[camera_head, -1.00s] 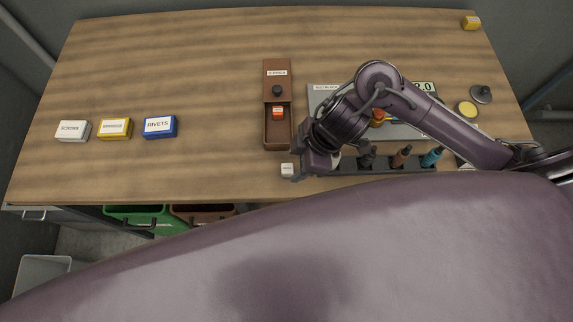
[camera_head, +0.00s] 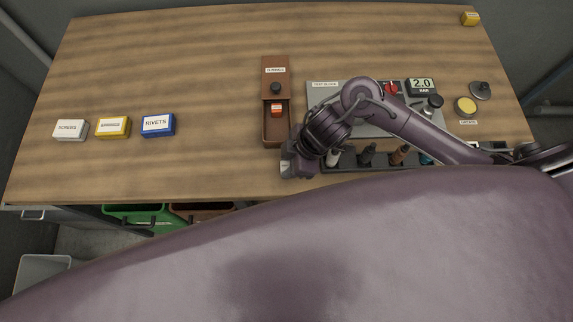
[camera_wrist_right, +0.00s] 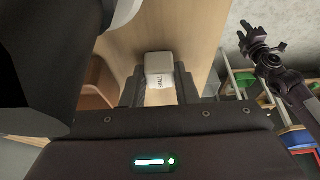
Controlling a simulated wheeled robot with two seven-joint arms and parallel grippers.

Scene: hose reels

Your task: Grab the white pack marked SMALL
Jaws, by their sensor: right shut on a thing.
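In the head view my right gripper (camera_head: 287,166) is low over the table's front part, just below the brown box, and mostly hides the pack. My left gripper (camera_wrist_right: 264,42) shows small and dark at the upper right of the wrist view, away from the pack; its opening is unclear.
A brown box (camera_head: 268,136) holding a small orange pack (camera_head: 277,110) stands just behind the right gripper. A rack of bottles (camera_head: 340,165) is close on its right. White (camera_head: 70,130), yellow (camera_head: 113,127) and blue (camera_head: 158,125) boxes stand left. The table between is clear.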

